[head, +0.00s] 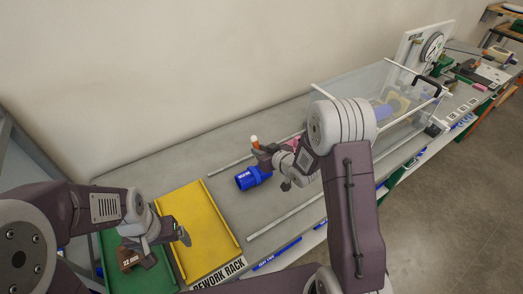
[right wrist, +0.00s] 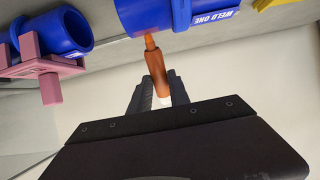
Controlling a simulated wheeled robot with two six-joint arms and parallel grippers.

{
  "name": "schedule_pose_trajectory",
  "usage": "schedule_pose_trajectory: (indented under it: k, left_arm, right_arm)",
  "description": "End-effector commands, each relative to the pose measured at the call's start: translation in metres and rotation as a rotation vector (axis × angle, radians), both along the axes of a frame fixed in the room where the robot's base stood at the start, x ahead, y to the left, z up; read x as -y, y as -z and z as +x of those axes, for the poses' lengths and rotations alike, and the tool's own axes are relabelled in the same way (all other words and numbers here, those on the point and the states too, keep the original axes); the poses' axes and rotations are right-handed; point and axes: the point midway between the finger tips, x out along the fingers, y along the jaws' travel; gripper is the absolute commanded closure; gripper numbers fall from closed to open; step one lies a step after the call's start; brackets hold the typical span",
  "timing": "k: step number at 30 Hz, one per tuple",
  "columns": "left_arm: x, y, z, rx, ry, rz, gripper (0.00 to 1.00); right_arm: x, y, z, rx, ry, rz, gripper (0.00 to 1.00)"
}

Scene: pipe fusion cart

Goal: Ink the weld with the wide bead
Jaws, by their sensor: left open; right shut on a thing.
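A blue pipe piece labelled "WELD ONE" (right wrist: 205,22) crosses the top of the right wrist view; it is likely the blue piece (head: 253,179) on the bench in the head view. My right gripper (right wrist: 158,90) is shut on an orange-brown marker (right wrist: 156,66) with a white end. The marker's tip is at the lower edge of the blue pipe; I cannot tell whether it touches. A second blue pipe piece (right wrist: 62,32) sits by a pink clamp (right wrist: 42,66). Bead widths are too small to compare. My left gripper (head: 182,235) is open and empty above the yellow tray.
The yellow tray (head: 200,215) stands beside the sign "REWORK RACK" (head: 219,274). A green tray (head: 150,280) holds a brown block marked 22 mm (head: 128,258). Thin rails (head: 285,216) run along the bench. A clear-panelled frame (head: 355,92) and a gauge (head: 432,46) stand further right.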

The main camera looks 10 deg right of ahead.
Motion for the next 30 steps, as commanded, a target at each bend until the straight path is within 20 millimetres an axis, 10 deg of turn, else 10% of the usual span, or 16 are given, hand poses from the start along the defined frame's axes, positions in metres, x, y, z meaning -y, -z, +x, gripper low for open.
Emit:
schedule_pose_trajectory:
  k: [30]
  left_arm:
    - [0.000,0.002,0.000,0.000,0.000,0.000,0.11]
  right_arm:
    - [0.001,-0.001,0.001,0.000,0.000,0.000,1.00]
